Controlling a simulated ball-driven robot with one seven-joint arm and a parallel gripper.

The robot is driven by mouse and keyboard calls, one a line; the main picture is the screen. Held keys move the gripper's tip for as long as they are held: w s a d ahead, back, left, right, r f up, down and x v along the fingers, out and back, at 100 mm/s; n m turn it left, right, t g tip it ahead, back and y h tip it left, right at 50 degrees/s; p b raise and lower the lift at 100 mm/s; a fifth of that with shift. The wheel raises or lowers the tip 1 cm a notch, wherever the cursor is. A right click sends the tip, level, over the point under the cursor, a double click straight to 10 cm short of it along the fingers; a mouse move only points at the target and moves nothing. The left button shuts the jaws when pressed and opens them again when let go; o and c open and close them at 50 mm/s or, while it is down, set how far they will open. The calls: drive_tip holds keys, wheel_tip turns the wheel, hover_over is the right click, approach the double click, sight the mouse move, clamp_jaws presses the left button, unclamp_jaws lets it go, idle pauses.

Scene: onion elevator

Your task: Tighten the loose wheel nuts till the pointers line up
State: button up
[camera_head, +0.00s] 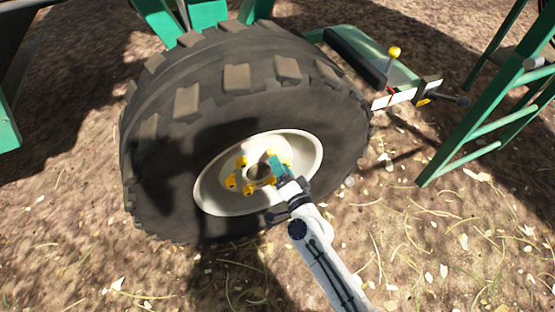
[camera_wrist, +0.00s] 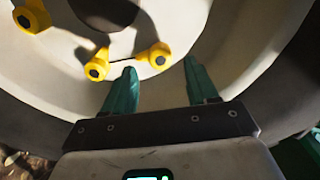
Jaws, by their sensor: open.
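The wheel has a black lugged tyre (camera_head: 180,160) and a cream rim (camera_head: 215,195), which also fills much of the wrist view (camera_wrist: 50,75). Several yellow pointers sit on nuts around the dark hub hole (camera_head: 258,172); one yellow pointer (camera_head: 231,182) is at its left. In the wrist view, one pointer (camera_wrist: 155,56) and another pointer (camera_wrist: 97,66) are just beyond the fingertips, with a third (camera_wrist: 32,16) at upper left. My gripper (camera_wrist: 158,72) has its two green fingers apart and nothing between them. In the head view, my gripper (camera_head: 275,162) covers the hub's right side and hides some nuts there.
A green metal frame (camera_head: 480,120) stands at the right. A green step with a yellow-knobbed lever (camera_head: 394,52) is behind the wheel. Dry ground with leaves (camera_head: 440,240) lies open at the front right.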

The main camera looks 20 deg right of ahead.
drive_tip(key=s, duration=0.7)
drive_tip(key=shift+s, duration=0.35)
drive_tip(key=s+a+f+n+g+y, duration=0.2)
drive_tip(key=s+n+g+y, duration=0.2)
drive_tip(key=s+n+g, duration=0.5)
drive_tip(key=s+d+r+n+g+h, duration=0.15)
drive_tip(key=s+d+g, duration=0.3)
drive_tip(key=s, duration=0.45)
drive_tip(key=s+d+r+n+g+h, duration=0.1)
drive_tip(key=s+d+g+h, duration=0.2)
drive_tip(key=s+d, duration=0.35)
wheel_tip(320, 180, up, 28)
drive_tip(key=s+a+p, duration=0.1)
drive_tip(key=s+p, duration=0.1)
drive_tip(key=p, duration=2.6)
drive_tip(key=shift+s+a+f, duration=0.2)
drive_tip(key=shift+s+f, duration=0.05)
